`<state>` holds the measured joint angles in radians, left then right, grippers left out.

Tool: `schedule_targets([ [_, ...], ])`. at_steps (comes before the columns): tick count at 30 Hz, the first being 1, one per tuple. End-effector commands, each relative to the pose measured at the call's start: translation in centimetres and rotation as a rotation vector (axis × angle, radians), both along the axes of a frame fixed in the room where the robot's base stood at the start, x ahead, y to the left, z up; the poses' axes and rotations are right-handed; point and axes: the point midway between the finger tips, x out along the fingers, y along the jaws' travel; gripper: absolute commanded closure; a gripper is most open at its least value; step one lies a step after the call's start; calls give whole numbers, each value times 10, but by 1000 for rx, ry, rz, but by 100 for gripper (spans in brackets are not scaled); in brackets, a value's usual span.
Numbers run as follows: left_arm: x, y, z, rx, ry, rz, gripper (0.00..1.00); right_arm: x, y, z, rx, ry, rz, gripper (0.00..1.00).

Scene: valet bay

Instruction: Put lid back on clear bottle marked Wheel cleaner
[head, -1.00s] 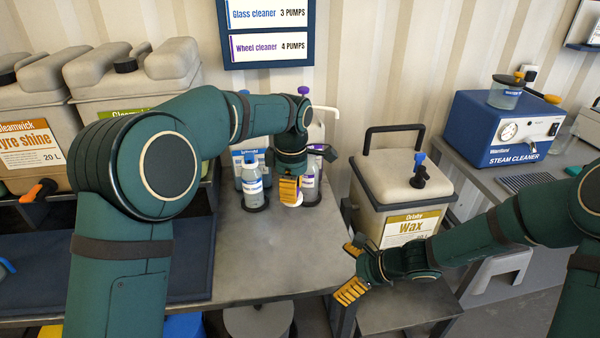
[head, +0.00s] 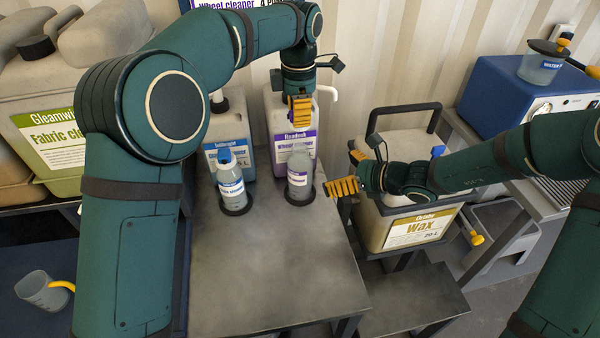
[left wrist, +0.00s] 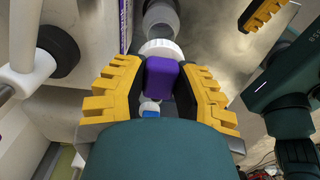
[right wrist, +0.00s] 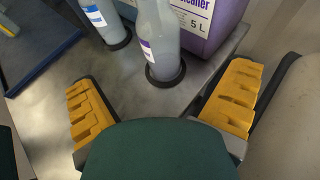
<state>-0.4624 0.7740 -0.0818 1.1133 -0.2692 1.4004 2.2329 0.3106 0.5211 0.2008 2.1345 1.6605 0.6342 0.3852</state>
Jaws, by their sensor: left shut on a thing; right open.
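The clear bottle with the purple-banded Wheel cleaner label (head: 299,180) stands upright in a dark ring on the grey bench; it also shows in the right wrist view (right wrist: 156,45). My left gripper (head: 299,118) is above this bottle, apart from it. It is shut on the lid, whose purple top (left wrist: 162,76) and white collar (left wrist: 160,48) show in the left wrist view. In the head view the fingers largely hide the lid. My right gripper (head: 349,173) is open and empty, just right of the bottle, with the bottle ahead of its fingers in the right wrist view.
A blue-labelled bottle with a blue top (head: 230,183) stands to the left in its own ring. Two large jugs, blue-labelled (head: 228,130) and purple-labelled (head: 283,135), stand behind. The Wax container (head: 412,228) is close to my right arm. The bench front (head: 270,280) is clear.

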Motion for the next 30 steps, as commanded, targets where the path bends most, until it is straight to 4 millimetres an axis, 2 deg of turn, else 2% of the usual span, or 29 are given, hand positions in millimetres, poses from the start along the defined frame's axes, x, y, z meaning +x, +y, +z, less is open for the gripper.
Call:
schedule_targets([
  [7,0,0,0,0,0,-1,88,1,1,-1,-1,0,1,0],
  [11,0,0,0,0,0,-1,88,5,8,-4,-1,0,2,0],
  [24,0,0,0,0,0,-1,88,42,65,-33,0,2,4,0],
  [30,0,0,0,0,0,-1,88,55,84,-42,-1,0,2,0],
])
